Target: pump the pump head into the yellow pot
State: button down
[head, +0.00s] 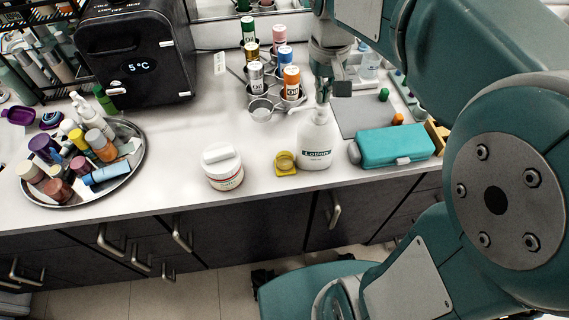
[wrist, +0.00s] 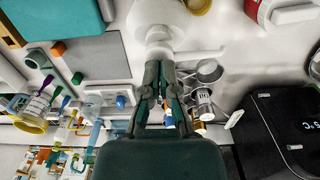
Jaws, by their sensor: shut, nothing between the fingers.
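The white lotion bottle (head: 316,148) stands upright near the front edge of the counter, with its pump head (head: 321,113) on top. The yellow pot (head: 285,163) sits just left of the bottle, open at the top; its edge shows in the wrist view (wrist: 198,5). My gripper (head: 323,98) points down directly above the pump head, its fingers shut with nothing between them. In the wrist view the fingertips (wrist: 160,64) overlap the white bottle top (wrist: 158,40). I cannot tell whether they touch the pump head, which they partly hide.
A white-lidded jar (head: 222,168) stands left of the pot. A teal case (head: 395,147) lies right of the bottle. Behind are metal cups holding several small bottles (head: 291,85). A round tray (head: 130,170) of cosmetics and a black box (head: 135,55) are at left.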

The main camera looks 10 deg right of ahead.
jog(key=shift+f, duration=0.1)
dwell(1.0)
dwell(0.3)
dwell(0.8)
dwell(0.4)
dwell(0.8)
dwell(0.3)
jog(key=shift+f, duration=0.65)
jog(key=shift+r, duration=0.75)
